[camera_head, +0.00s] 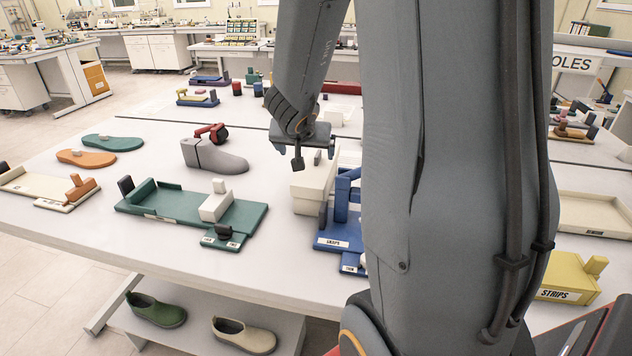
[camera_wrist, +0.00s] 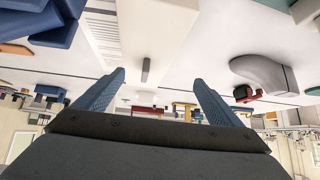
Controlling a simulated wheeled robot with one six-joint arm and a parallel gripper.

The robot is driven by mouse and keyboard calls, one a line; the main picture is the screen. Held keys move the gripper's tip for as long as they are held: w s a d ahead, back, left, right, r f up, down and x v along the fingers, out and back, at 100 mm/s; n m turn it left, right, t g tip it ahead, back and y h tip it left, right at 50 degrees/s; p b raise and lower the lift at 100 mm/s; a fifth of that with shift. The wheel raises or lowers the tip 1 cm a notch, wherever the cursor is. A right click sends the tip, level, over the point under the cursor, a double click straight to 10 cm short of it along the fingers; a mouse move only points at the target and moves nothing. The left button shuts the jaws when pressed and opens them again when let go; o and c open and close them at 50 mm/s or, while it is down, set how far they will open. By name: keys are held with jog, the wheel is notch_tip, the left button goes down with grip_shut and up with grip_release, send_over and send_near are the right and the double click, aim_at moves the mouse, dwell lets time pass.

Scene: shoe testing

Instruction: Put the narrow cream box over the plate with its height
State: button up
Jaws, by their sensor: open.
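A narrow cream box (camera_head: 311,188) stands upright beside the blue labelled fixture in the head view. A small grey knob (camera_head: 317,157) rises from its top. In the wrist view, a cream box surface (camera_wrist: 155,35) and a grey knob (camera_wrist: 147,70) show ahead of my gripper. My gripper (camera_wrist: 159,77) is open, with its two blue fingers apart and nothing held between them. In the head view my gripper (camera_head: 306,150) is just above the cream box. I cannot tell which plate bears a height; my arm hides part of the table.
The blue fixture (camera_head: 337,242) with upright posts stands close to the box. A green board (camera_head: 165,206) with a cream block lies to its left, and a grey shoe form (camera_head: 214,157) behind. A cream tray (camera_head: 590,230) and yellow strips box (camera_head: 565,283) are at right.

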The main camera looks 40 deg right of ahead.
aim_at(319, 154)
jog(key=d, duration=0.1)
jog(key=d+f+m+h, duration=0.1)
jog(key=d, duration=0.1)
jog(key=shift+s+d+f+g+b, duration=0.15)
jog(key=shift+s+d+g+b, duration=0.05)
jog(key=shift+g+b, duration=0.2)
jog(key=shift+b+x, duration=0.75)
jog(key=shift+x, duration=2.7)
jog(key=shift+w+a, duration=0.1)
jog(key=shift+a, duration=0.05)
jog(key=c, duration=1.5)
notch_tip(319, 154, up, 28)
jog(key=p, duration=1.3)
jog(key=shift+p, duration=0.35)
